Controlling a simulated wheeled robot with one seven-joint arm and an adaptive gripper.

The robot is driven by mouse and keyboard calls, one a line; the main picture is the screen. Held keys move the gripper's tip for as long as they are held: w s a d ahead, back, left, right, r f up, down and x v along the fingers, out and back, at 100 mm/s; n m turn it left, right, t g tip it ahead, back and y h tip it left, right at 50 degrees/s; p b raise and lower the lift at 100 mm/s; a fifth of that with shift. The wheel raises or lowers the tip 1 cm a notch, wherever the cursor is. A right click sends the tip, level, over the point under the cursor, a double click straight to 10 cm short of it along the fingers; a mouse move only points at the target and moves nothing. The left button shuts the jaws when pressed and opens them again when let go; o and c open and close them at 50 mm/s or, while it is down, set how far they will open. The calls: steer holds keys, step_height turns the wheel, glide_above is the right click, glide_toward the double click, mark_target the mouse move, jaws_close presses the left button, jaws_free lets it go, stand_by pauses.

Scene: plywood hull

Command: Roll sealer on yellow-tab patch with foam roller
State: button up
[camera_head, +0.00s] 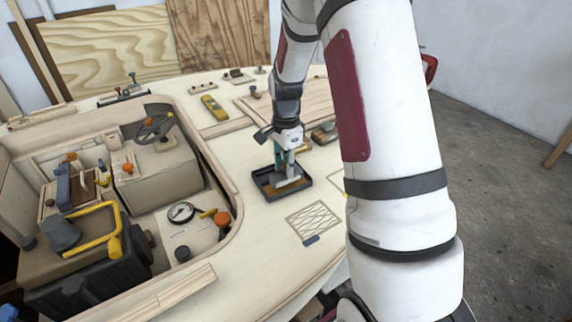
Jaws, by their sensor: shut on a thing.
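My gripper (285,152) is pointed down over a black tray (260,190) on the pale plywood deck. It is shut on the foam roller, whose pale roller head (289,183) is down in the tray. The tray has a brownish floor, and I cannot tell whether the head touches it. A patch outline with a small yellow tab (345,195) lies right of the tray, mostly hidden behind my arm. A separate cross-hatched patch (315,220) with a blue tab (311,240) lies in front of the tray, in the open.
An open cockpit well with a steering wheel (156,127), a gauge (181,212) and a yellow-handled item (95,240) lies to the left. A yellow tool (214,107) and wooden boards lie behind. Small blocks (325,133) sit just right of my gripper.

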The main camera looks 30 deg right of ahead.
mark_target(286, 163)
steer(key=shift+f, duration=0.45)
stand_by(1.6)
steer(key=shift+r+p, duration=1.75)
steer(key=shift+r, duration=2.3)
